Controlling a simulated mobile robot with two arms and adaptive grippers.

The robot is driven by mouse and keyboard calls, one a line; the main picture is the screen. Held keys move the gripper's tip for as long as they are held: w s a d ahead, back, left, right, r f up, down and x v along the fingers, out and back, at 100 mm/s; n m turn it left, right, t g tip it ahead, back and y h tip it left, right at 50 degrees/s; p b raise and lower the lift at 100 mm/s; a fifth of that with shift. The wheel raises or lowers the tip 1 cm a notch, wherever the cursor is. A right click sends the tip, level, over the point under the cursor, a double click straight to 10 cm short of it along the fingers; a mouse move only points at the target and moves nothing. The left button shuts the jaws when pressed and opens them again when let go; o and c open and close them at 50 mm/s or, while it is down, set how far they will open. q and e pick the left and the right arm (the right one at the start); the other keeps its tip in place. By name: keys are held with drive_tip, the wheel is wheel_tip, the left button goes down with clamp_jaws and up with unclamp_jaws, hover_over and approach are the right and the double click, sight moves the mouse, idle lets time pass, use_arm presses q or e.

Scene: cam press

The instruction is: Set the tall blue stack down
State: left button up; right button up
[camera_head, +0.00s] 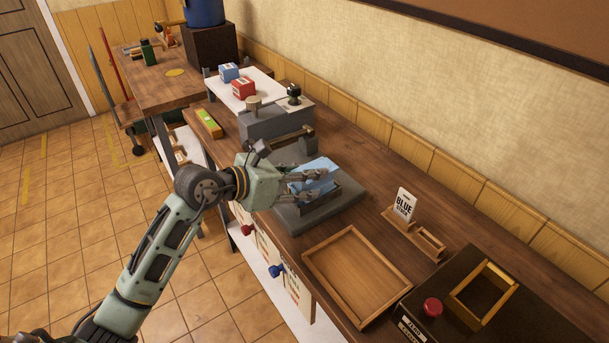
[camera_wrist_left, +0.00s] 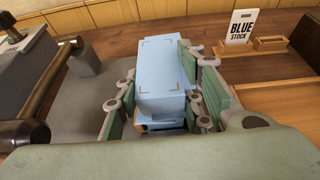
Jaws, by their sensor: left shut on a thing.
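The blue stack (camera_head: 318,172) is a light blue block of paper or card above the grey base (camera_head: 345,212) of the press. My left gripper (camera_head: 318,186) is shut on it, with fingers on both sides. In the left wrist view the blue stack (camera_wrist_left: 162,72) stands between the finger pads of my left gripper (camera_wrist_left: 170,100), its top marked with dark corner lines. Its lower end is partly hidden, and I cannot tell whether it touches what lies beneath. My right gripper is not in view.
The grey press (camera_head: 275,125) with its bar stands just behind the stack. An empty wooden tray (camera_head: 313,255) lies to the front right. A "BLUE STOCK" sign (camera_head: 405,203) stands beyond it. A dark box with a red button (camera_head: 432,307) and wooden frame (camera_head: 462,292) is at lower right.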

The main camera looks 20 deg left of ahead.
use_arm(q)
drive_tip(key=shift+f, duration=0.15)
drive_tip(key=o, duration=1.4)
drive_tip(key=shift+c, duration=0.2)
drive_tip(key=shift+s+a+r, duration=0.1)
drive_tip(key=shift+s+r, duration=0.05)
drive_tip(key=shift+r, duration=0.05)
drive_tip(key=b+v, duration=0.2)
drive_tip(key=v, duration=0.9)
drive_tip(key=shift+s+a+r, duration=0.15)
drive_tip(key=shift+s+r, duration=0.05)
drive_tip(key=shift+r, duration=0.1)
